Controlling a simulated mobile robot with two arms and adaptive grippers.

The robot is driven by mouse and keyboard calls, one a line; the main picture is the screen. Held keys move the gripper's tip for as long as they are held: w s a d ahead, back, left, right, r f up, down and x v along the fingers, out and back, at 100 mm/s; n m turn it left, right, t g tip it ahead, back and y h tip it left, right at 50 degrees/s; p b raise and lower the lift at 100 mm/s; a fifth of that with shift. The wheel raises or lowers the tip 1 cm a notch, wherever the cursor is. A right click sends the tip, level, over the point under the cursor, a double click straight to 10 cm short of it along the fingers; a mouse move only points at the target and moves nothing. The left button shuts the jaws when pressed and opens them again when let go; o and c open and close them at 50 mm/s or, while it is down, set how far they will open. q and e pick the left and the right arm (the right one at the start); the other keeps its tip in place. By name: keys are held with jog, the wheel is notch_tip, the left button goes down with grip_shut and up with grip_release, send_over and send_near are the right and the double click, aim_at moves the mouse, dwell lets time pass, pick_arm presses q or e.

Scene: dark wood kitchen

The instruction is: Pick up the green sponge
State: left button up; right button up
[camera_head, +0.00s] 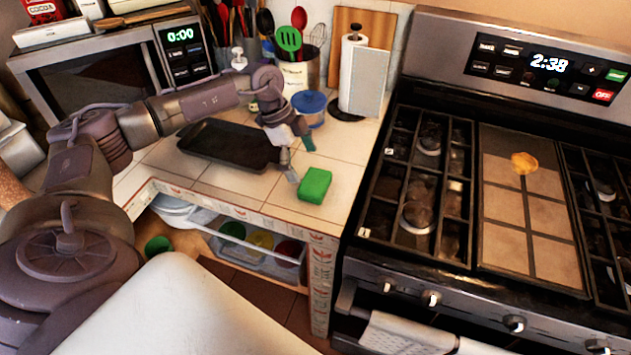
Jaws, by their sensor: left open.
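The green sponge (315,185) lies on the tiled counter near its front edge, left of the stove. My left arm reaches in from the left, over the counter. My left gripper (300,162) is open and empty, just left of and behind the sponge. One fingertip is close to the sponge's left side; I cannot tell whether it touches. My right gripper is not in view.
A dark tray (230,143) lies left of the gripper. A blue-lidded container (309,108), a paper towel holder (353,70) and a utensil crock (299,72) stand behind. The stove (480,190) borders the counter on the right. An open shelf (262,252) with bowls lies below.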

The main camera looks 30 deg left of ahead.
aim_at(315, 180)
pick_arm(q)
jog(key=shift+p+x, duration=0.35)
jog(key=shift+x, duration=0.75)
jog(key=x, duration=0.1)
jog(key=p+x, duration=0.1)
jog(key=x, duration=0.1)
jog(key=shift+w+d+f, duration=0.15)
jog(key=shift+w+d, duration=0.15)
jog(key=shift+d, duration=0.1)
jog(key=shift+f, duration=0.3)
jog(key=shift+d, duration=0.1)
jog(key=c, duration=0.5)
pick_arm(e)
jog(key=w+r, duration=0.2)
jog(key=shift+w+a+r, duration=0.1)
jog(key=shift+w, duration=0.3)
